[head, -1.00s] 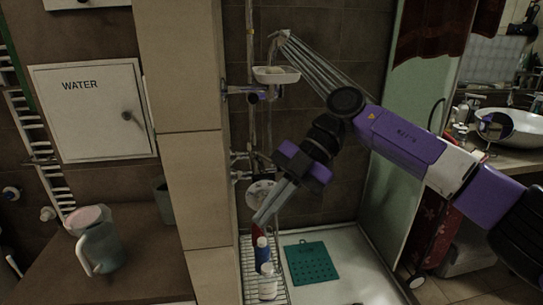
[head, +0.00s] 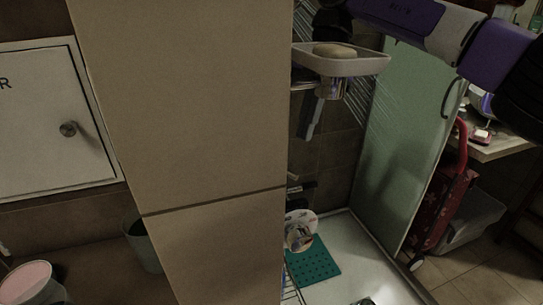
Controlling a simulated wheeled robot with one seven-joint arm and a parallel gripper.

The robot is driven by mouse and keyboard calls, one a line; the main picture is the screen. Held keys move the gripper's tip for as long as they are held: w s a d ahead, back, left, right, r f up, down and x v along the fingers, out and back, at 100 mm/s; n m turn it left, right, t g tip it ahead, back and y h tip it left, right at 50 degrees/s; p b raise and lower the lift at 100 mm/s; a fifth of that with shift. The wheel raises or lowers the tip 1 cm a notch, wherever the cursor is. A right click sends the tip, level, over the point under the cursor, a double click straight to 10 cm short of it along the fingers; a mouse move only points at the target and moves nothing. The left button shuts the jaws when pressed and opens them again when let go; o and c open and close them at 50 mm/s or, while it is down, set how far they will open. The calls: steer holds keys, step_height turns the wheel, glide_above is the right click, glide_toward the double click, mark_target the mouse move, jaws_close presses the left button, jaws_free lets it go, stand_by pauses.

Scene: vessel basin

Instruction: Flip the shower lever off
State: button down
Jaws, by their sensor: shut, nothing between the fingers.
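My gripper (head: 311,118) hangs in the shower corner with its grey fingers pointing down. They are shut with nothing between them. A white soap dish (head: 345,65) in front hides its upper part. Below the fingertips, apart from them in the picture, a small part of what looks like the shower fitting (head: 297,186) shows at the pillar's edge. The pillar hides the rest, and I cannot make out the lever or its position. Thin pale streaks of water (head: 362,100) show behind the dish. The shower head is not visible.
A wide beige tiled pillar (head: 195,110) fills the middle left, close to me. A glass panel (head: 410,140) stands on the right. A teal mat (head: 314,262) lies in the white shower tray (head: 365,255). A round white item (head: 300,230) shows beside the pillar.

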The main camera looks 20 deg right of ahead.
steer(key=shift+w+r, duration=0.15)
steer(key=shift+w, duration=0.3)
steer(key=x, duration=1)
